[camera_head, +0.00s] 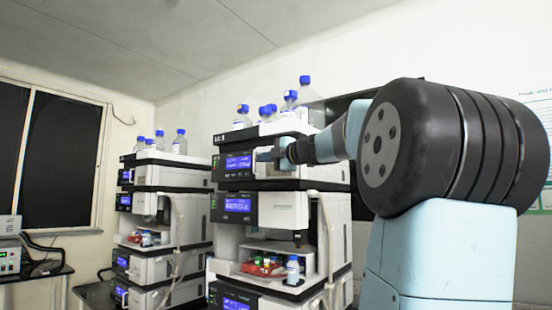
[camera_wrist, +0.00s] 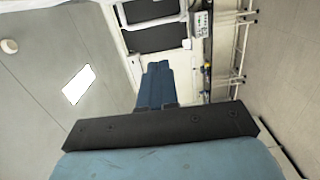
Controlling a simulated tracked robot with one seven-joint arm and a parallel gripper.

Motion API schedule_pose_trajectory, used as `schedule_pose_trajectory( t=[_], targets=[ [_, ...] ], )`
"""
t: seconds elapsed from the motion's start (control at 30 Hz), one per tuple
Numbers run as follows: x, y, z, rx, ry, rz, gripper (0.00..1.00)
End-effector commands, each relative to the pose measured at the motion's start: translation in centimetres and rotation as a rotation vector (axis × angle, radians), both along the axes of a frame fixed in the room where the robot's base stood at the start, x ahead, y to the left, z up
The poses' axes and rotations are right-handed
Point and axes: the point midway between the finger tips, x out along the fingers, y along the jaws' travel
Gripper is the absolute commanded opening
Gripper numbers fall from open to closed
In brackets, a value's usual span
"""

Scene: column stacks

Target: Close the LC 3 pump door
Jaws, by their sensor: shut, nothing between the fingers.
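The LC 3 stack (camera_head: 234,138) stands in the middle of the head view, with its label at the top left. Its upper module has a blue screen (camera_head: 238,163), and a second screen module (camera_head: 237,206) sits below it. My gripper (camera_head: 264,157) is in front of the upper module, just right of its screen, and hides part of that front. I cannot tell whether it touches the module. I cannot make out the pump door or its angle. In the wrist view my gripper's blue fingers (camera_wrist: 158,68) are together and empty.
A second stack (camera_head: 160,205) stands to the left. Blue-capped bottles (camera_head: 290,100) stand on top of the LC 3 stack. An open bay lower down holds a small bottle (camera_head: 293,271) and red items. A grey instrument (camera_head: 10,246) sits on a table at far left.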

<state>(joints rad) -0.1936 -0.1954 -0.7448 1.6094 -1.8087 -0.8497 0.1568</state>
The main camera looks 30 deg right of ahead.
Motion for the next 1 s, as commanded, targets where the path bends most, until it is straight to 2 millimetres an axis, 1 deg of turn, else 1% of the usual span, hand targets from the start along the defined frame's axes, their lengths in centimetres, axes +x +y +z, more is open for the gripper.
schedule_pose_trajectory(
  t=[0.03,0.1,0.4,0.6,1.0],
  targets=[
    [1.1,0.4,-0.1,-0.002,0.002,0.002,0.00],
    [2.2,0.7,-0.1,-0.002,0.003,0.001,0.00],
    [4.7,-0.8,-0.1,0.000,0.002,-0.002,0.00],
    [5.4,-1.2,-0.1,0.000,0.001,0.000,0.00],
    [5.6,-1.2,-0.1,0.001,0.000,0.001,0.00]
  ],
)
